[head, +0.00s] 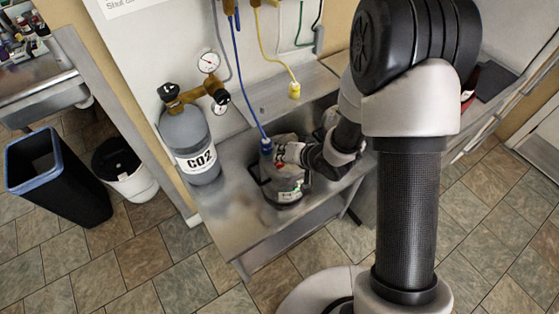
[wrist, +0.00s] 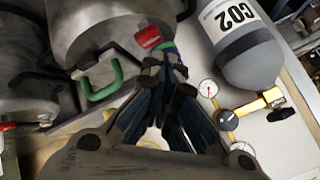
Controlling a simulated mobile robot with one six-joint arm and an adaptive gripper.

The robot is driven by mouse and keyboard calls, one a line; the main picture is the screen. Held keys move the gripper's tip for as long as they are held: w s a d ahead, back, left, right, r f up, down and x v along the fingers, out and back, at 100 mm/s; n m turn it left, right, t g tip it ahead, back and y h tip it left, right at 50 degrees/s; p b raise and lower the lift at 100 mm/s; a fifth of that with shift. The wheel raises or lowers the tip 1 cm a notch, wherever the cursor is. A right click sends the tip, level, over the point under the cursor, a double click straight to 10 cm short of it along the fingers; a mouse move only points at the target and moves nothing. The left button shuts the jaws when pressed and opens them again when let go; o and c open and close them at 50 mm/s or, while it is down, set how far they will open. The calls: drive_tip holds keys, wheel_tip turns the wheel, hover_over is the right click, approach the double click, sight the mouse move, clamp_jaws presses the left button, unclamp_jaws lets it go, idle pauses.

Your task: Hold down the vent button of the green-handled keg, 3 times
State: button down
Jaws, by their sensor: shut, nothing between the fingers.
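The green-handled keg (wrist: 100,25) is a grey metal keg at the upper left of the wrist view, with a green handle (wrist: 103,82) on its rim. A red part (wrist: 148,37) sits on its top, which may be the vent button. My gripper (wrist: 165,58) is shut and empty, its tips close beside the red part; I cannot tell whether they touch it. In the head view a keg (head: 287,193) stands on the steel counter, and my gripper (head: 285,153) is over its top, hiding much of it.
A grey CO2 cylinder (head: 190,145) with gauges stands left of the keg. A blue hose (head: 245,85) hangs down to the keg top. A second keg (wrist: 25,85) is at the left of the wrist view. A yellow hose (head: 281,60) hangs behind. Bins stand on the floor at left.

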wheel_tip(320, 180, up, 5)
drive_tip(key=p, duration=0.5)
idle(0.6)
